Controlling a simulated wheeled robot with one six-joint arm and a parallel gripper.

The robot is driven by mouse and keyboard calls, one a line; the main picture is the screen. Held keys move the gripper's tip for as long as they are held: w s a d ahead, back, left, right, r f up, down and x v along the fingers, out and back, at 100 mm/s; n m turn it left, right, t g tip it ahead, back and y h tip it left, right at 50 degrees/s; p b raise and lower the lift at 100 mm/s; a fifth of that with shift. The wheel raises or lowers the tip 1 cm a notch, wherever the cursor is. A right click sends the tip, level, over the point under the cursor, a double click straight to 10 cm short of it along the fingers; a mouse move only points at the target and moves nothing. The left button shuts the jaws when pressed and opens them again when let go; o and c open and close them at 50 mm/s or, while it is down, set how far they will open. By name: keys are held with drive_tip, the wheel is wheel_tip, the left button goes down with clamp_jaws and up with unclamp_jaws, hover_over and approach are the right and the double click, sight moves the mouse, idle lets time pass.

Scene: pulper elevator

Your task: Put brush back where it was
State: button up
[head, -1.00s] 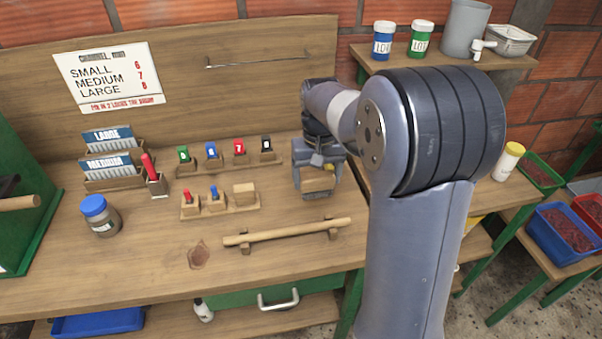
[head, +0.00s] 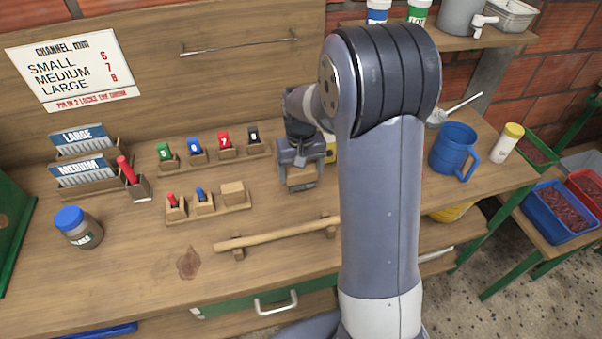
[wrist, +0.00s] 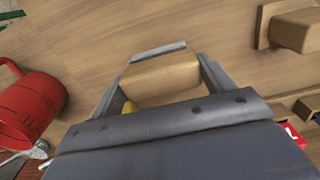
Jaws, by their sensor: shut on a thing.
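My gripper (head: 299,182) is at the right part of the workbench, right of the two small wooden racks. In the wrist view, my gripper (wrist: 160,82) is shut on a plain tan wooden block (wrist: 160,76), which I take to be the brush. A grey strip shows along the block's far edge; no bristles are visible. In the head view the gripper mostly hides the block. I cannot tell whether the block touches the bench.
A small rack (head: 210,209) with a tan block (head: 233,190) stands left of my gripper; the numbered-peg rack (head: 215,155) is behind it. A wooden bar (head: 280,235) lies in front. A red jug (wrist: 28,108) and blue jug (head: 454,150) stand rightward.

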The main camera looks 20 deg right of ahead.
sight(301, 170)
drive_tip(key=shift+f, duration=0.9)
drive_tip(key=shift+f, duration=0.2)
drive_tip(key=o, duration=1.1)
drive_tip(key=shift+r, duration=0.1)
wheel_tip(301, 170, up, 12)
drive_tip(key=shift+r, duration=0.15)
